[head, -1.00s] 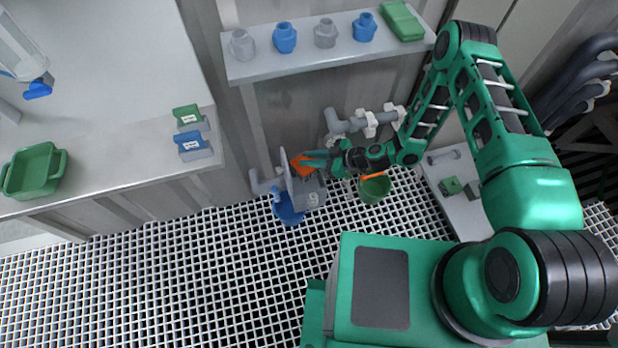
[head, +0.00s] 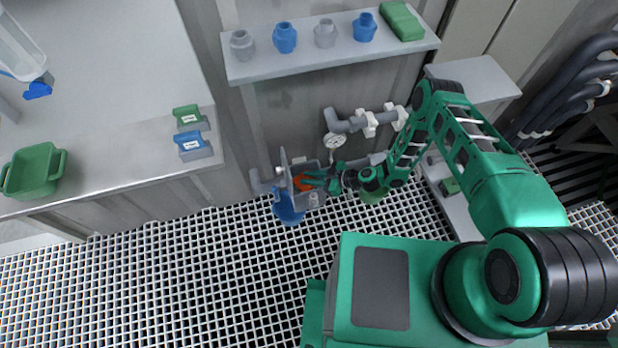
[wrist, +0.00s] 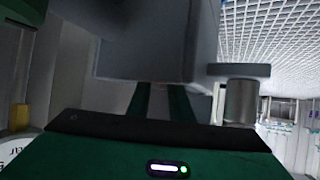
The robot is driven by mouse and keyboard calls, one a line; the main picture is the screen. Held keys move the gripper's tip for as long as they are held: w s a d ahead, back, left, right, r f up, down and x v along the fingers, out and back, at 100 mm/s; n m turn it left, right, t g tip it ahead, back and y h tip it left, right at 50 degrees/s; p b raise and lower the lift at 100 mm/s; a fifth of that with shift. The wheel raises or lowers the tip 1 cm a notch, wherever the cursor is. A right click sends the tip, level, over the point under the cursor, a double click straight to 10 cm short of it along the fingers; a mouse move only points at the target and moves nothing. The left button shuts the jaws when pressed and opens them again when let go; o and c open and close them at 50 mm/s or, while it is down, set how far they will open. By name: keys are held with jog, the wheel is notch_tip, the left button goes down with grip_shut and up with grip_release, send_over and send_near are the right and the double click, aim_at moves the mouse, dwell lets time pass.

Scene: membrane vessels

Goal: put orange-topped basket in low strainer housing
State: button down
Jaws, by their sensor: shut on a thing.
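The low strainer housing (head: 314,200) is a grey box near the floor at the wall, with its grey lid (head: 286,172) standing open at its left. The orange-topped basket (head: 303,181) shows only as an orange patch at the housing's mouth; its lower part is hidden. My gripper (head: 316,179) is shut on the basket and reaches in from the right. In the wrist view, a large grey body fills the upper middle, and the dark green fingers (wrist: 163,103) run up behind its lower edge. The basket cannot be made out there.
A blue bucket (head: 288,209) stands under the housing at left. A green bucket (head: 371,196) is partly hidden below my wrist. Grey pipework with a gauge (head: 334,140) runs just above. A shelf (head: 330,62) with fittings and a bench (head: 100,150) lie further up and left.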

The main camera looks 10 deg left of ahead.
jog(key=c, duration=1.6)
grip_release()
jog(key=v, duration=1.2)
